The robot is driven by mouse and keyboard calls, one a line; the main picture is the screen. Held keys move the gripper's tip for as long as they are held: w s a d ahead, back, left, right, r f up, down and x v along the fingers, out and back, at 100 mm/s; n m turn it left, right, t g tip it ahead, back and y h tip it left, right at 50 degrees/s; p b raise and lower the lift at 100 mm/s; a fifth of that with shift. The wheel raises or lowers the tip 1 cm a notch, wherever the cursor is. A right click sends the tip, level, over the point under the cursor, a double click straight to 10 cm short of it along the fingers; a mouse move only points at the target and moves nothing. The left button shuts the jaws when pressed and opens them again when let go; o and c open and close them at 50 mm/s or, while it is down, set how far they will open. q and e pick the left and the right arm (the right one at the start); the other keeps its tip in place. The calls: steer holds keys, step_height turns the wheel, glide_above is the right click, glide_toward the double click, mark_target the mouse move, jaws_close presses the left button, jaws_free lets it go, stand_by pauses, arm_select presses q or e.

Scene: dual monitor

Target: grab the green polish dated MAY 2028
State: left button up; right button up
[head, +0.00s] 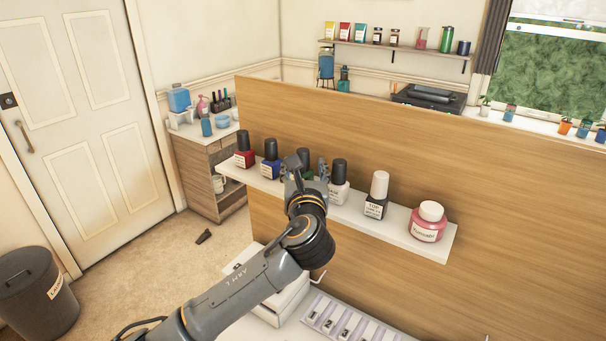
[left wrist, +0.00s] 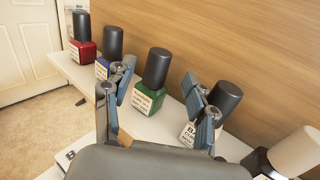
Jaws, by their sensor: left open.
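The green polish (left wrist: 148,100) has a black cap and a white label whose date I cannot read. It stands upright on the white shelf (left wrist: 235,150). In the head view it is mostly hidden behind my left gripper (head: 307,167). In the left wrist view my left gripper (left wrist: 158,95) is open, with one finger on each side of the green polish in the picture. The bottle appears beyond the fingertips; I cannot tell whether it is between the pads. My right gripper is not in view.
The blue polish (head: 271,162) and red polish (head: 244,152) stand to the left. A pale polish (head: 339,185), a white-capped bottle (head: 376,198) and a pink jar (head: 428,222) stand to the right. A wooden panel (head: 480,180) rises behind the shelf.

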mark_target(303, 161)
arm_select(q)
steer(key=shift+w+r+p, duration=0.1)
steer(key=shift+w+p, duration=0.35)
steer(key=shift+w, duration=0.15)
steer(key=w+p, duration=0.1)
steer(key=w, duration=0.2)
steer(key=shift+w+a, duration=0.15)
steer(key=shift+w, duration=0.05)
steer(key=shift+w+f, duration=0.25)
steer(key=shift+w, duration=0.15)
jaws_close()
